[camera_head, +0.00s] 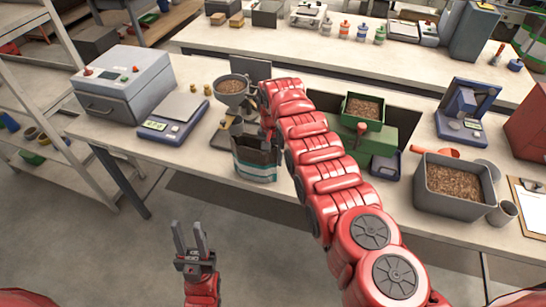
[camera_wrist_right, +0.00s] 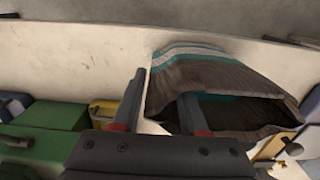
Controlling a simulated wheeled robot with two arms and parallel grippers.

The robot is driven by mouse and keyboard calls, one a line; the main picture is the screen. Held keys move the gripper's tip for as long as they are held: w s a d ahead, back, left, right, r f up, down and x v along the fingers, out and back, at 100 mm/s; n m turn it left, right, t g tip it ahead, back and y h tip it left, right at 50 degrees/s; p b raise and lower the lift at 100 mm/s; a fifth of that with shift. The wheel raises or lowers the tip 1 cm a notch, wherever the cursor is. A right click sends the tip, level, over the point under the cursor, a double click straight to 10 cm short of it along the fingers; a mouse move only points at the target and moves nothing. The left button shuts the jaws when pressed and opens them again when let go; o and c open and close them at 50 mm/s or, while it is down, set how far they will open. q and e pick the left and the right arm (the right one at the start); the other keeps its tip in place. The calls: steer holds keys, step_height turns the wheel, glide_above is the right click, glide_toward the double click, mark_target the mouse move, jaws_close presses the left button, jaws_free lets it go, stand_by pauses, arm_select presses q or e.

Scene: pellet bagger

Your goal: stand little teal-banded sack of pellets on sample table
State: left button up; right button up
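My left gripper (camera_head: 191,238) is open and empty over the floor.
The funnel (camera_head: 232,88) with pellets stands behind the sack. A blue scale (camera_head: 172,120) and a grey sealer box (camera_head: 125,85) are to its left. A green machine (camera_head: 375,140) and a grey pellet bin (camera_head: 455,195) are to the right. A second table (camera_head: 290,50) stands behind.

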steer(key=o, duration=0.3)
steer(key=shift+r, duration=0.2)
